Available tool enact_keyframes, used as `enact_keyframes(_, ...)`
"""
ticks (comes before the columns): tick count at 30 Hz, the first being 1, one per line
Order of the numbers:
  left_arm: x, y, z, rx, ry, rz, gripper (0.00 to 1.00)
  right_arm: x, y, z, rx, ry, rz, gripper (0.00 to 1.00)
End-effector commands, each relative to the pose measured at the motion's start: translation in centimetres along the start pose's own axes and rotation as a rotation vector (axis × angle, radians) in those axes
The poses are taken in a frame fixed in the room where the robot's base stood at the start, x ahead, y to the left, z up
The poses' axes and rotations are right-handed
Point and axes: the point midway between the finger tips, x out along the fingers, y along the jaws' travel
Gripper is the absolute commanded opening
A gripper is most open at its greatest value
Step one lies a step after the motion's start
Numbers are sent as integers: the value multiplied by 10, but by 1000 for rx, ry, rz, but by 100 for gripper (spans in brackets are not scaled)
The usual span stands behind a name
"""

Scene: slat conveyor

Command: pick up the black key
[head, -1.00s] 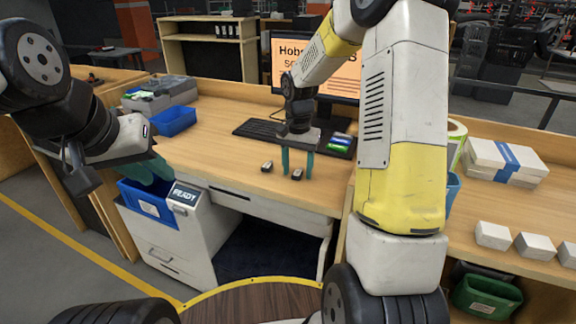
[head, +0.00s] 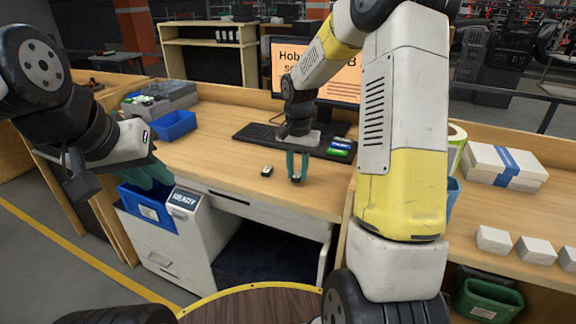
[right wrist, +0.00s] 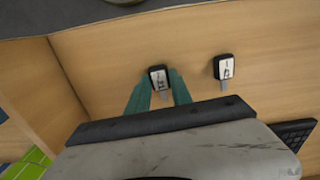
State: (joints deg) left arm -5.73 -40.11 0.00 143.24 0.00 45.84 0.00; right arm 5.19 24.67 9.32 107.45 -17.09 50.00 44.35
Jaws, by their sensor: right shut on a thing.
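Two small dark keys with pale markings show on the wooden desk. One black key (head: 297,179) is between the teal fingertips of my right gripper (head: 297,167), which is shut on it at desk level. In the right wrist view this key (right wrist: 158,74) sits between the fingers of my right gripper (right wrist: 160,90). The other dark key (head: 267,171) lies to its left on the desk, apart from the gripper; it also shows in the right wrist view (right wrist: 223,67). My left gripper (head: 150,173) hangs over the left drawer unit, far from the keys; its finger opening is unclear.
A keyboard (head: 262,133) and a monitor (head: 340,72) stand behind the right gripper, with small green and blue items (head: 340,147) beside it. A blue bin (head: 174,125) is at the desk's back left. The desk left of the keys is clear.

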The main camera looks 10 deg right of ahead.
Motion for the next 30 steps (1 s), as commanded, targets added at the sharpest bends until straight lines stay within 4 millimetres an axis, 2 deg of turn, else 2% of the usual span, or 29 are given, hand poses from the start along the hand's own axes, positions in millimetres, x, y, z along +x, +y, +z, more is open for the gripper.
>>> enact_keyframes(7, 0, 0, 0, 0, 0, 0, 26, -30, 1, 3, -1, 2, -1, 0)
enact_keyframes(21, 0, 0, 0, 0, 0, 0, 26, -39, 43, 114, -1, 2, -1, 0)
enact_keyframes(25, 0, 0, 0, 0, 0, 0, 26, -41, 51, 134, -1, 2, -1, 0)
enact_keyframes(30, 0, 0, 0, 0, 0, 0, 26, -42, 56, 147, 0, 1, 0, 0)
